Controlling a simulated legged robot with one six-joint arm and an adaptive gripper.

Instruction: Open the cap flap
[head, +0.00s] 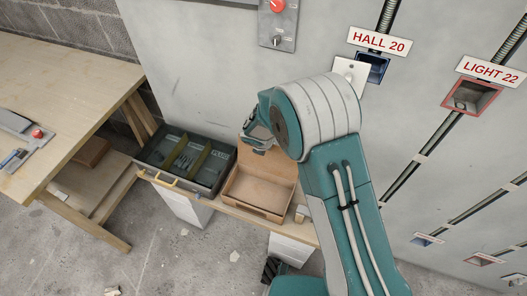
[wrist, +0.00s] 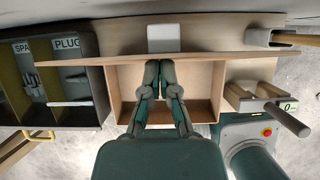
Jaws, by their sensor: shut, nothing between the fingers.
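A light brown open-topped box (head: 262,190) stands on the low bench, with a brown panel (head: 268,160) raised along its back edge. I take this panel to be the flap, but no readable label confirms it. In the wrist view the box (wrist: 204,110) lies below my fingers and the panel edge (wrist: 240,57) runs across behind them. My gripper (wrist: 161,64) is shut and empty, its tips at or near that edge. Contact cannot be told. In the head view my gripper (head: 250,133) is partly hidden by my arm. The box looks empty where visible.
A grey divided tray (head: 187,158) stands left of the box. A wooden workbench (head: 60,95) is further left. The wall carries a blue-framed box (head: 373,68), a white plate (head: 350,70) beside it, and a red-framed box (head: 472,97). A grey cylinder (wrist: 287,119) lies right of the box.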

